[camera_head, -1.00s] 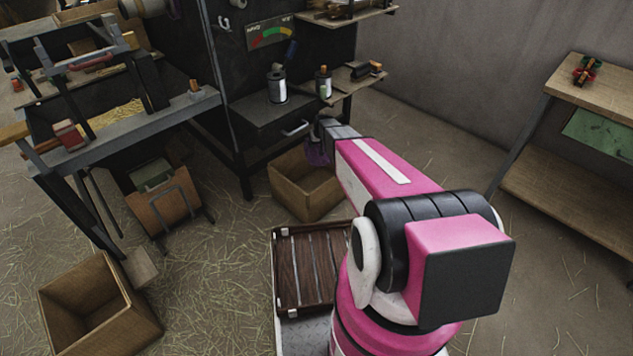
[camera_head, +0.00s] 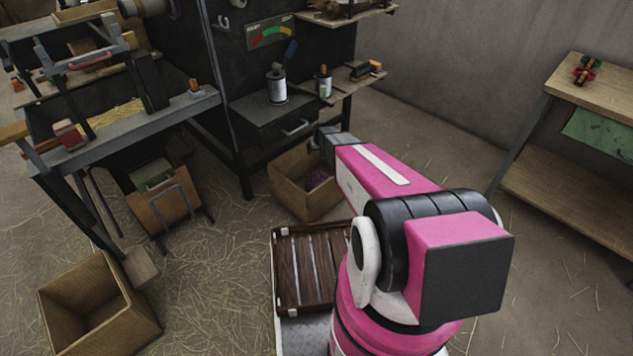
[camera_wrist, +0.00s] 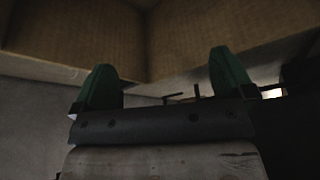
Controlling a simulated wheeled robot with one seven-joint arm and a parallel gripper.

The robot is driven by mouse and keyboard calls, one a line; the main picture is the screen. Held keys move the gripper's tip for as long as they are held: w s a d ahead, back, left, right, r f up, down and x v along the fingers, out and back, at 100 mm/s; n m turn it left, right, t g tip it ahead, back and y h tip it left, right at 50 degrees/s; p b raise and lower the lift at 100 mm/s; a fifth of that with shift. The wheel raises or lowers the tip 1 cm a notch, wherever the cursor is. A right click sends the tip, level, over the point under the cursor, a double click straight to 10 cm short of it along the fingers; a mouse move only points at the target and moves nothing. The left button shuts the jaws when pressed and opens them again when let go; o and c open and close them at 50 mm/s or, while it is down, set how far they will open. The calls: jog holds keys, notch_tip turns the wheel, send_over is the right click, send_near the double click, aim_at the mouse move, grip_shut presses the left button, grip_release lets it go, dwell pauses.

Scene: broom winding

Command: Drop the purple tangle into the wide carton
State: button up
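The purple tangle (camera_head: 319,179) lies inside the open cardboard carton (camera_head: 291,196) on the floor at the centre, partly hidden by the carton's wall and my arm. My gripper (camera_head: 318,143) is above this carton's far right side, apart from the tangle. In the wrist view my gripper's green fingers (camera_wrist: 164,88) stand wide apart with nothing between them. Cardboard walls (camera_wrist: 200,35) fill the top of that view.
Another open carton (camera_head: 125,325) stands on the floor at the lower left. A dark workbench with a drawer (camera_head: 282,128) stands behind the central carton. A wooden shelf table (camera_head: 600,95) is at the right. Straw-strewn floor lies between.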

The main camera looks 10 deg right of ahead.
jog(key=v, duration=1)
jog(key=shift+r, duration=0.4)
jog(key=shift+s, duration=0.2)
